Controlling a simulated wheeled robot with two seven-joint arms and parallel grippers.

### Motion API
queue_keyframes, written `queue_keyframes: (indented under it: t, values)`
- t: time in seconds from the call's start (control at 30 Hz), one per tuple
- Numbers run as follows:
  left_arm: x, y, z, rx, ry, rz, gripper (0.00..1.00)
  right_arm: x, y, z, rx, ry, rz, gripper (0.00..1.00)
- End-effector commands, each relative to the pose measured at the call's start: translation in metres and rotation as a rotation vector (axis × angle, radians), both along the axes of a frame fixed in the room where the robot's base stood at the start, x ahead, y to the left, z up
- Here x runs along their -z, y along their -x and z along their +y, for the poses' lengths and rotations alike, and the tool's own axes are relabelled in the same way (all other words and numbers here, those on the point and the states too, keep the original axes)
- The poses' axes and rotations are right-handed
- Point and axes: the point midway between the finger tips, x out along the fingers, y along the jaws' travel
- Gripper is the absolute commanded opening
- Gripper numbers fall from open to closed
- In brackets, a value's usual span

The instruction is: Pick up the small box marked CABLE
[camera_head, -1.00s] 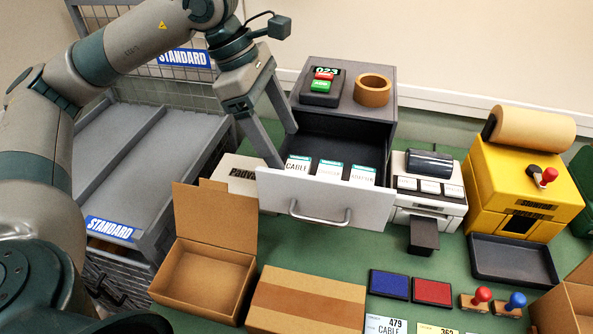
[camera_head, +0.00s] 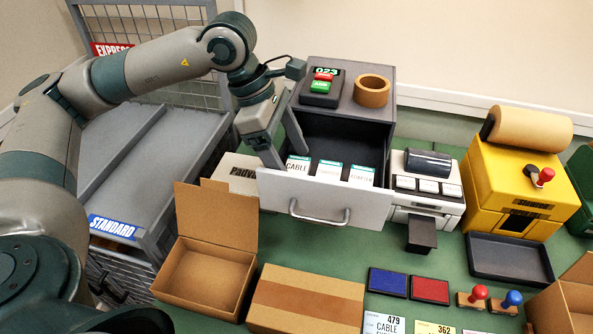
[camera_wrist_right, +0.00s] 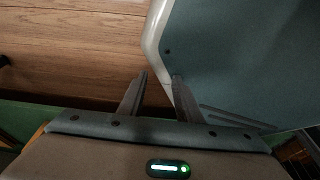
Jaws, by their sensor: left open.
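The small box marked CABLE (camera_head: 298,164) stands at the left end of the open drawer, its white label with a teal top facing up. Two similar boxes stand in a row to its right, a middle one (camera_head: 329,171) and a right one (camera_head: 361,175). My left gripper (camera_head: 288,157) is open and reaches into the drawer's left end, with its fingertips around or just beside the CABLE box; I cannot tell whether they touch it. My right gripper (camera_wrist_right: 159,76) shows only in the right wrist view, its fingers apart and nothing between them.
The drawer front (camera_head: 325,200) rises close before the boxes. An open carton (camera_head: 205,275) and grey rack (camera_head: 150,150) stand left; a label printer (camera_head: 428,185) stands right.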

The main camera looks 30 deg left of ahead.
Motion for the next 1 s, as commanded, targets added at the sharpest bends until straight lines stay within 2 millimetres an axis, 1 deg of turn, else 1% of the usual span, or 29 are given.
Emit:
queue_keyframes:
  t: [0.03,0.07,0.1,0.17,0.2,0.23,0.37,0.57,0.77,0.87,0.93,0.97,1.0]
  values:
    - [0.0,0.0,0.0,0.0,0.0,0.0,0.77,0.0,-0.003,0.0,0.0,0.0,-0.004,0.31]
    - [0.0,0.0,0.0,0.0,0.0,0.0,0.69,-0.001,-0.005,0.0,0.0,0.0,-0.006,0.31]
    - [0.0,0.0,0.0,0.0,0.0,0.0,0.6,-0.001,-0.007,0.0,0.0,-0.001,-0.008,0.31]
    - [0.0,0.0,0.0,0.0,0.0,0.0,0.46,-0.001,-0.01,0.0,0.0,-0.001,-0.012,0.31]
    - [0.0,0.0,0.0,0.0,0.0,0.0,0.36,-0.001,-0.012,0.0,0.0,-0.001,-0.014,0.31]
    - [0.0,0.0,0.0,0.0,0.0,0.0,0.32,-0.002,-0.014,0.0,0.0,0.0,-0.016,0.31]
    - [0.0,0.0,0.0,0.0,0.0,0.0,0.32,-0.002,-0.014,0.001,0.0,-0.001,-0.017,0.31]
    - [-0.001,0.0,0.0,0.0,0.0,-0.001,0.32,-0.001,-0.01,0.001,0.0,-0.001,-0.013,0.31]
    - [-0.009,-0.001,0.0,-0.001,0.0,-0.002,0.32,0.002,-0.008,0.002,0.0,-0.005,-0.018,0.31]
    - [-0.017,-0.001,0.0,0.001,0.001,-0.004,0.32,0.002,-0.015,0.006,-0.002,-0.012,-0.041,0.31]
    - [-0.026,-0.001,-0.001,0.001,0.001,-0.005,0.32,0.001,-0.023,0.009,-0.002,-0.019,-0.065,0.31]
    - [-0.03,-0.001,-0.001,0.001,0.001,-0.005,0.32,-0.001,-0.033,0.013,-0.003,-0.025,-0.088,0.31]
    - [-0.036,-0.001,-0.001,0.001,0.002,-0.004,0.32,-0.005,-0.049,0.019,-0.004,-0.035,-0.119,0.31]
